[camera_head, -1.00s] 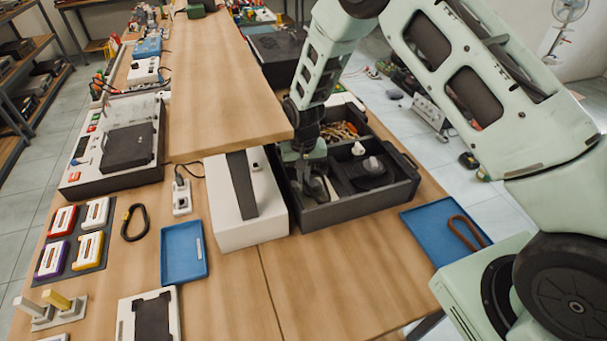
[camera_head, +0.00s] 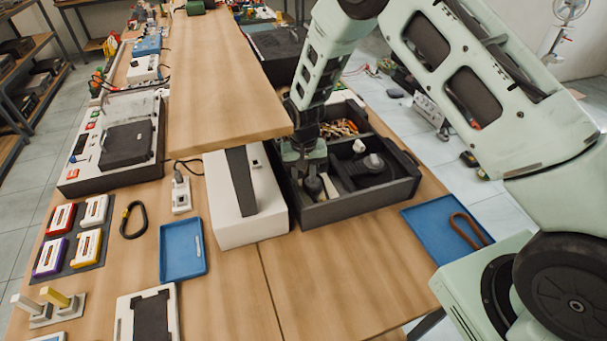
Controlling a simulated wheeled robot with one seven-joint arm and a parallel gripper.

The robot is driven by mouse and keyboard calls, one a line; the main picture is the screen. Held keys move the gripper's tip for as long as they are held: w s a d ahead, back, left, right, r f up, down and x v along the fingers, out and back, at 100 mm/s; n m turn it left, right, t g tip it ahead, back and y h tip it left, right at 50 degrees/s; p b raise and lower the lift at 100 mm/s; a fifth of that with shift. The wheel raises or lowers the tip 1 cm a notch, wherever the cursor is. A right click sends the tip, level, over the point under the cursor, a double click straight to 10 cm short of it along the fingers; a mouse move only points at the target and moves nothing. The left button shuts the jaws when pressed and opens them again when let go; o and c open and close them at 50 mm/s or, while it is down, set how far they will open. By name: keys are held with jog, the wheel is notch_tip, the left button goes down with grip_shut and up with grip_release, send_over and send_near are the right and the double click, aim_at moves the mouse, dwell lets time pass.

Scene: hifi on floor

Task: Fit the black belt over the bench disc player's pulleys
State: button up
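A black loop with a small yellowish mark (camera_head: 124,215), which looks like the black belt, lies on the bench left of the small blue tray. A dark open-topped case (camera_head: 345,208) with compartments stands at the bench's middle right. Inside it is a round dark grey part (camera_head: 373,166), perhaps a pulley. I cannot tell for sure whether this case is the disc player. My gripper (camera_head: 315,185) points down into the case's left compartment, beside a pale part (camera_head: 330,188). Its fingertips are small and partly hidden, so its opening and any hold are unclear.
A white box with a dark strip (camera_head: 230,225) stands directly left of the case, beside a raised wooden shelf (camera_head: 225,80). A blue tray (camera_head: 430,222) at right holds a brown loop (camera_head: 468,230). A smaller blue tray (camera_head: 180,250) lies left. The front middle bench is clear.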

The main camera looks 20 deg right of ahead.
notch_tip(320, 180, up, 12)
jog(key=b, duration=0.2)
jog(key=shift+b, duration=0.35)
